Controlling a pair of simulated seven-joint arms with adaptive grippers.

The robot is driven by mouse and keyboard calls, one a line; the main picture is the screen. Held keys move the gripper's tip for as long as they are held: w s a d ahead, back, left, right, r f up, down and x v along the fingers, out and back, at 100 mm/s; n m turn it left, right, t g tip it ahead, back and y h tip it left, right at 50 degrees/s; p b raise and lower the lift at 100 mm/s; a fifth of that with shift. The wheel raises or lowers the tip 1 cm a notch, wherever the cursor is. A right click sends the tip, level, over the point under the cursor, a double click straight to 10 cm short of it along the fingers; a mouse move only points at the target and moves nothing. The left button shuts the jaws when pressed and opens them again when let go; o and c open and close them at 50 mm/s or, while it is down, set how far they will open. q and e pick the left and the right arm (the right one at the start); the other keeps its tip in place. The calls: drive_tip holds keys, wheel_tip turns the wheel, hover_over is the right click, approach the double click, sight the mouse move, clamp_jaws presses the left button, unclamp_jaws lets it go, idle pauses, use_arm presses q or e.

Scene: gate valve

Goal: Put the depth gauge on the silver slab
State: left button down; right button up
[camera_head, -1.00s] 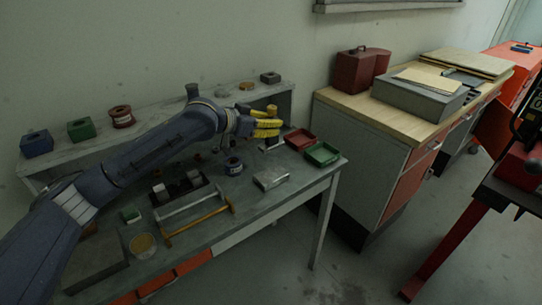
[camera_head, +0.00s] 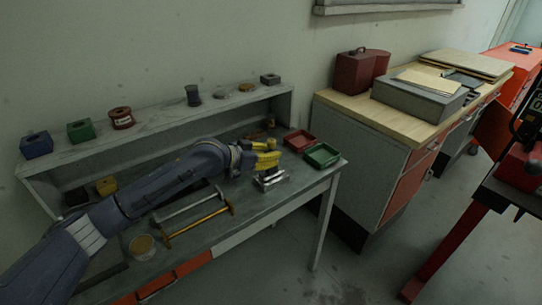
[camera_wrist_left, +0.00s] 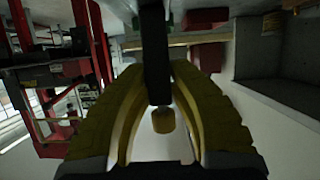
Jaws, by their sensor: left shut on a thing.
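My left gripper (camera_head: 267,158) is over the right part of the grey bench, just above the silver slab (camera_head: 282,180). It is shut on the depth gauge, whose dark upright bar (camera_wrist_left: 157,50) shows between the yellow fingers (camera_wrist_left: 158,78) in the left wrist view. In the head view the gauge's lower part (camera_head: 270,181) shows dark and silver below the fingers, at the slab. The slab is partly covered by it. I cannot tell whether the gauge touches the slab. My right gripper is not in view.
A red tray (camera_head: 299,139) and a green tray (camera_head: 322,154) lie right of the gripper. An amber-handled tool (camera_head: 200,219) and a round tin (camera_head: 142,246) are nearer the front. Several small items, including a dark spool (camera_head: 193,95), stand on the raised shelf (camera_head: 160,118).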

use_arm(q)
drive_tip(key=shift+f, duration=0.2)
drive_tip(key=c, duration=1.3)
unclamp_jaws()
drive_tip(key=shift+f, duration=0.1)
drive_tip(key=shift+c, duration=0.2)
drive_tip(key=shift+a+r, duration=0.1)
drive_tip(key=shift+r, duration=0.15)
drive_tip(key=v, duration=1.1)
drive_tip(key=shift+s+a, duration=0.3)
drive_tip(key=shift+r, duration=0.1)
